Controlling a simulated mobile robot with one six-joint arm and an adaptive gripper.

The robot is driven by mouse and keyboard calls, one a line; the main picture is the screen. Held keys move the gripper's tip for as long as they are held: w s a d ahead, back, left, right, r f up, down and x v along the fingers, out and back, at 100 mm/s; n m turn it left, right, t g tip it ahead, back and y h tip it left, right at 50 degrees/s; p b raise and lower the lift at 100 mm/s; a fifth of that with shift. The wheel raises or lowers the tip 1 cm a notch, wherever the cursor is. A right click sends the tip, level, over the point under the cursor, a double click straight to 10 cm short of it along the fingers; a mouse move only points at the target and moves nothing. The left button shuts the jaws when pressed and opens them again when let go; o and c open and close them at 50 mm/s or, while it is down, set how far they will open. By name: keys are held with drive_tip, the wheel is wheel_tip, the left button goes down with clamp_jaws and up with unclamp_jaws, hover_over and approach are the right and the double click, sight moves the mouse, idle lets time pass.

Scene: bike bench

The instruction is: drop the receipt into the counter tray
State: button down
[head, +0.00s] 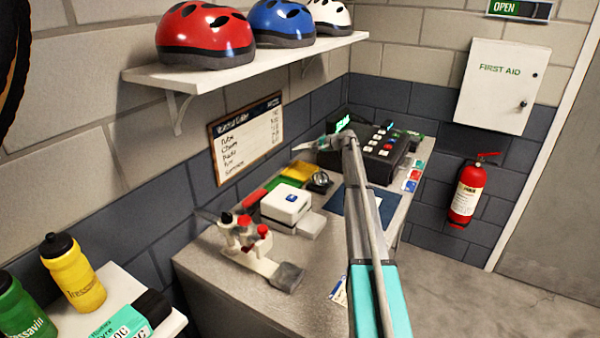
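My arm reaches up over the counter (215,262), and my gripper (308,146) is at its far end, pointing left beside the cash register (378,150). The gripper is small and seen from the side, so I cannot tell whether it is open or holds anything. I cannot make out a receipt for certain. A small white and blue paper or card (339,292) shows at the counter's front, partly behind my arm. A flat dark blue tray or mat (384,206) lies in front of the register, partly covered by my arm; I cannot tell which it is.
A white box-shaped device (286,203) and a stand with red-topped tools (248,242) occupy the counter's left. A shelf with helmets (205,38) hangs above. Bottles (73,273) stand at lower left. A fire extinguisher (467,193) hangs right. Floor at lower right is clear.

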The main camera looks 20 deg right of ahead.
drive_tip(key=shift+f, duration=0.15)
drive_tip(key=shift+f+b, duration=2.9)
drive_tip(key=shift+b, duration=0.1)
drive_tip(key=c, duration=0.7)
unclamp_jaws()
drive_tip(key=shift+s+r, duration=0.1)
drive_tip(key=shift+s, duration=0.05)
